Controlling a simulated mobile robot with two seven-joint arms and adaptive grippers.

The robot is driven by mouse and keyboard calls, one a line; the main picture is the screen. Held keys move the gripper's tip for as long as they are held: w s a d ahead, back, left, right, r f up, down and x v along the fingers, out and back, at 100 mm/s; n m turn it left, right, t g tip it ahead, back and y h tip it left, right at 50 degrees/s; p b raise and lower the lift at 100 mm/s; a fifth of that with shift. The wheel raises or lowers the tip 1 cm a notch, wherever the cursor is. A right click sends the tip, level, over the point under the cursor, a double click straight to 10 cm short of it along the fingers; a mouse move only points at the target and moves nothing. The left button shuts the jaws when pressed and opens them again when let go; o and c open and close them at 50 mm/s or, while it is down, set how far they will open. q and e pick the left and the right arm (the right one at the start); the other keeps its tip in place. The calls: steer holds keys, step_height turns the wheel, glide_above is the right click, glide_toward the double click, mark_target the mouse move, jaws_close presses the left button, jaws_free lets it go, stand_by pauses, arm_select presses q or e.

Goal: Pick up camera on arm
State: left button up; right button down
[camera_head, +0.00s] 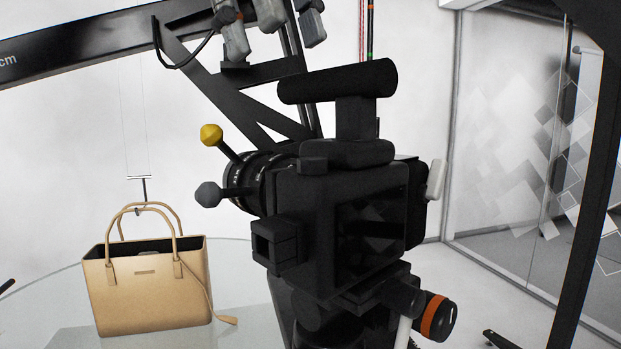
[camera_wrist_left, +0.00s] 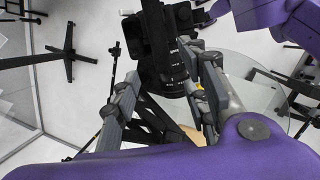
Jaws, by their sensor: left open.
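The black camera (camera_head: 345,210) fills the middle of the head view, mounted upright. It has a padded top handle (camera_head: 338,82), a lens to the left and a dark screen facing me. My left gripper (camera_head: 275,38) hangs from the top of the head view, above and left of the handle. Its grey fingers are apart, with nothing visibly held. In the left wrist view the camera (camera_wrist_left: 165,45) appears beyond and between the open fingers. Whether they touch it cannot be told. My right gripper is not seen.
A long black boom (camera_head: 80,42) with slanted struts runs behind the camera. A tan handbag (camera_head: 148,285) stands on the round glass turntable (camera_head: 60,305) at left. A glass partition (camera_head: 520,150) and a dark post (camera_head: 590,190) are at right.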

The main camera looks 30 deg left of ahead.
mark_target(305, 92)
arm_select(q)
steer(key=shift+d+f, duration=0.15)
steer(key=shift+f, duration=0.3)
steer(key=shift+s+d+f, duration=0.3)
steer(key=shift+d+f, duration=0.15)
steer(key=shift+f, duration=0.35)
steer(key=p+x, duration=0.1)
steer(key=x, duration=0.3)
steer(key=shift+w+d+f, duration=0.1)
steer(key=shift+f, duration=0.25)
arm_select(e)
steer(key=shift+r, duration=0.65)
arm_select(q)
steer(key=shift+c, duration=0.5)
steer(key=shift+w, duration=0.1)
jaws_close()
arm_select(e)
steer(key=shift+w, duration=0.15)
